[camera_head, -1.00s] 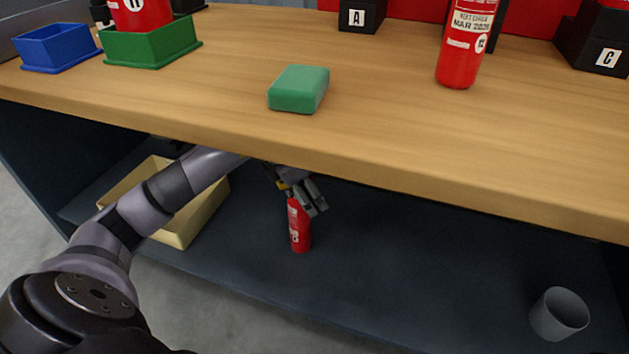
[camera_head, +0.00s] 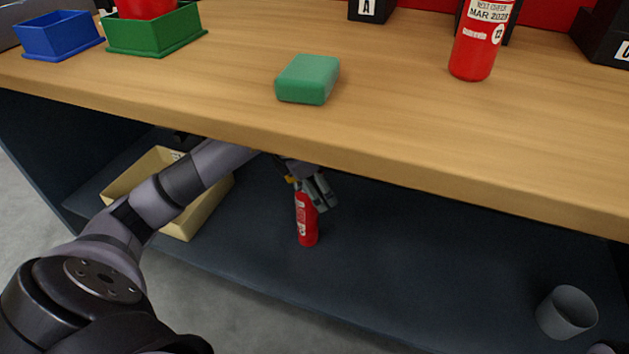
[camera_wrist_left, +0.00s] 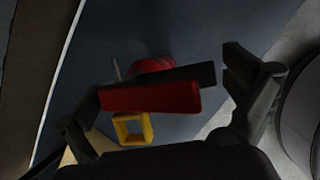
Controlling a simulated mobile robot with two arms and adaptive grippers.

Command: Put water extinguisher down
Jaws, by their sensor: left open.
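The small red water extinguisher (camera_head: 306,222) stands upright on the dark lower shelf under the wooden counter. Its top is partly hidden by my left gripper (camera_head: 320,190). In the left wrist view, its red and black handle (camera_wrist_left: 150,97) and a yellow part (camera_wrist_left: 133,130) lie between the spread fingers of my left gripper (camera_wrist_left: 165,85). My left gripper is open around the top of the extinguisher; whether a finger touches it I cannot tell. My right gripper is not in view.
The counter edge (camera_head: 400,178) overhangs my left arm. A green block (camera_head: 307,79) and another extinguisher (camera_head: 477,50) are on the counter.

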